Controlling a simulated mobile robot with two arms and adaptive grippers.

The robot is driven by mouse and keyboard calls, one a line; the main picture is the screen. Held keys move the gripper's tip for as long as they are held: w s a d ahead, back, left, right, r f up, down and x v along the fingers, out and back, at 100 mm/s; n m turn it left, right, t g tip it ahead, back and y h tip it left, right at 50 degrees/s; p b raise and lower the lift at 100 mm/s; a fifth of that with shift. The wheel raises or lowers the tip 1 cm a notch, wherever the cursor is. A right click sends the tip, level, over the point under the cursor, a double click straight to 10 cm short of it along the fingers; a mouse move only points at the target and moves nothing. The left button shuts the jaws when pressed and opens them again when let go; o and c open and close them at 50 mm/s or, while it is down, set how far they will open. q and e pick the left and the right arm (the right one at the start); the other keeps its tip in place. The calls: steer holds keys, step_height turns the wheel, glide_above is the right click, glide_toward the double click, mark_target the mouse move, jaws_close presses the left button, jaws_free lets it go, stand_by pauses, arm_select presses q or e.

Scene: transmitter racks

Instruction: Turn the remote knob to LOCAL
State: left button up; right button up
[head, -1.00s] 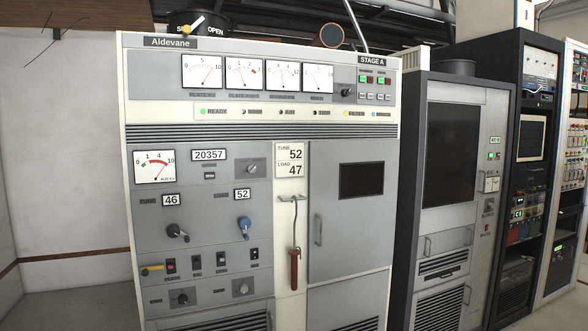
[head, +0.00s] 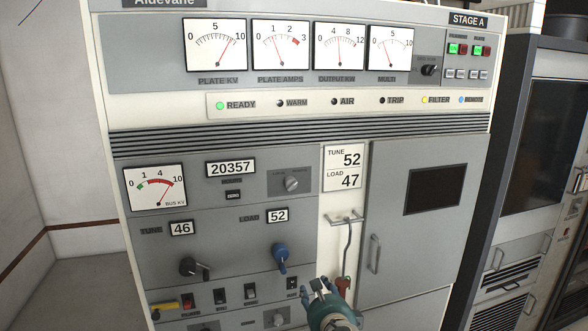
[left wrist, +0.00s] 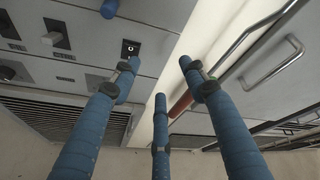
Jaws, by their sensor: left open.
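The remote knob appears to be the small grey knob (head: 291,183) on its own plate at the upper right of the lower panel, right of the 20357 counter. Its pointer seems tilted to the upper right; the small labels beside it are too blurred to read surely. My left gripper (head: 318,288) is low in the head view, below and a little right of that knob and apart from it. In the left wrist view its three blue fingers (left wrist: 158,72) are spread and empty. The knob is not in that view. My right gripper is not in view.
A blue LOAD knob (head: 280,257) and black TUNE knob (head: 193,267) stick out of the panel. A hanging red-handled rod (head: 347,240) is close beside my gripper. A door handle (head: 374,254) stands to the right. The blue REMOTE lamp (head: 461,99) looks lit.

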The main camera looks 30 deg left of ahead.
arm_select(q)
step_height(320, 180, up, 19)
steer(key=s+t+y+p, duration=0.1)
steer(key=y+p, duration=0.1)
steer(key=y, duration=0.1)
steer(key=y+p, duration=0.1)
steer(key=p, duration=0.1)
glide_toward(293, 187)
steer(key=shift+y, duration=0.3)
steer(key=p+x, duration=0.2)
steer(key=x, duration=0.2)
steer(key=shift+w, duration=0.15)
steer(key=w+a, duration=0.1)
steer(key=w+a+p, duration=0.1)
steer(key=a, duration=0.1)
steer(key=shift+w+n, duration=0.25)
steer(key=shift+n, duration=0.05)
steer(key=shift+w+a+p, duration=0.25)
steer(key=shift+a+p, duration=0.05)
steer(key=shift+p, duration=0.05)
steer(key=shift+w+a+f, duration=0.2)
steer(key=shift+w+a, duration=0.05)
steer(key=shift+w, duration=0.05)
jaws_close()
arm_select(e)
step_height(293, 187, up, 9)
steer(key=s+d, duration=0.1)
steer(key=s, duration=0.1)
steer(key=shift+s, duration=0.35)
